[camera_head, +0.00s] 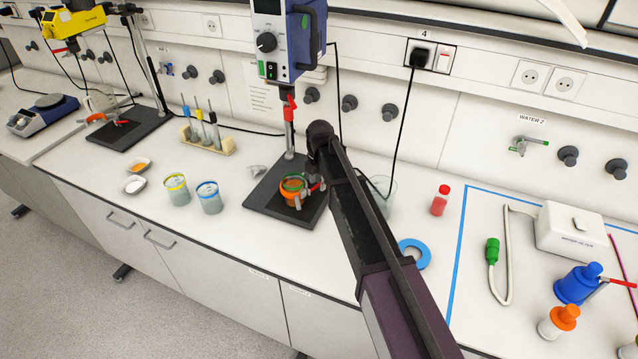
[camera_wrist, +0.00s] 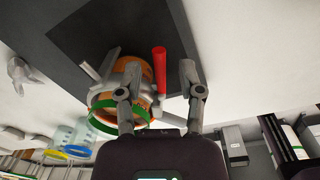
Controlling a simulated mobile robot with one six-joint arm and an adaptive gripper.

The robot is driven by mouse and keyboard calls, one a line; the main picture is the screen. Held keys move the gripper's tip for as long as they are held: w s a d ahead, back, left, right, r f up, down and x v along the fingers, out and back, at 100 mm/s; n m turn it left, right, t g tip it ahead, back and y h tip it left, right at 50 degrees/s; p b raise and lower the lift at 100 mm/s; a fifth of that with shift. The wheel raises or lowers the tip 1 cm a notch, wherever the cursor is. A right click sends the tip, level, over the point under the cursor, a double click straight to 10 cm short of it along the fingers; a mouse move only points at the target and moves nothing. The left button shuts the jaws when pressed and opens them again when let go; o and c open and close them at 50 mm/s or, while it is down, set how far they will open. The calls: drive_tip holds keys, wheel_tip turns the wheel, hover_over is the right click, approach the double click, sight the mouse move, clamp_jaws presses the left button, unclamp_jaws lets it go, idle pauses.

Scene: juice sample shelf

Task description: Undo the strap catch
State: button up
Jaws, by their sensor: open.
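An orange vessel with a green ring (camera_head: 292,183) stands on a black stand base (camera_head: 262,196), held by a grey clamp or strap. It also shows upside down in the wrist view (camera_wrist: 128,76). A red lever (camera_wrist: 159,68), which looks like the strap catch, sticks out beside the vessel. My gripper (camera_wrist: 150,69) is open, with one finger in front of the vessel and the other on the far side of the lever. The lever lies between the fingers. I cannot tell whether either finger touches it. In the head view my gripper (camera_head: 308,190) is beside the vessel, partly hidden by my arm.
A blue-grey overhead device (camera_head: 287,40) hangs above the stand. Two jars (camera_head: 209,197) stand left. A similar stand (camera_head: 120,130) is farther left.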

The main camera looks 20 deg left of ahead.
clamp_jaws()
drive_tip(key=shift+d, duration=0.15)
drive_tip(key=shift+s+m, duration=0.1)
drive_tip(key=shift+m, duration=0.3)
drive_tip(key=m, duration=0.3)
drive_tip(key=shift+s+d, duration=0.35)
drive_tip(key=shift+d, duration=0.05)
drive_tip(key=shift+s+d+m, duration=0.15)
drive_tip(key=shift+s+m, duration=0.1)
drive_tip(key=shift+m, duration=0.7)
drive_tip(key=shift+s+d+m, duration=0.15)
drive_tip(key=shift+s+m, duration=0.05)
drive_tip(key=shift+m, duration=0.75)
unclamp_jaws()
